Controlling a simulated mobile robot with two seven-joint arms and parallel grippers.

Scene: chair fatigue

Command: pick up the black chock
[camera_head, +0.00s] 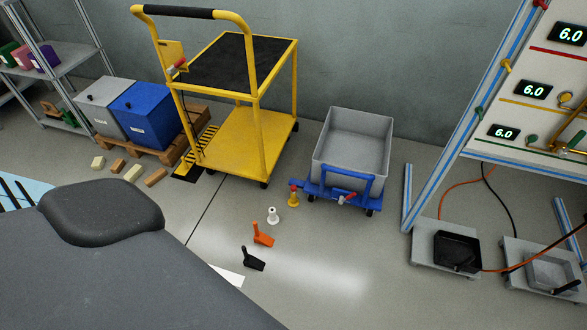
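The black chock (253,259) lies on the grey floor in the lower middle of the head view. It is a small dark wedge with an upright handle at its left end. An orange chock (263,236) of similar shape lies just beyond it, apart from it. Neither of my grippers shows in this view, so nothing can be told of their fingers.
A white piece (273,215) and a yellow-and-red piece (294,196) stand beyond the chocks. A blue dolly with a grey bin (350,150) and a yellow cart (235,150) stand behind. A dark grey surface (120,270) fills the lower left. Floor right of the chocks is clear.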

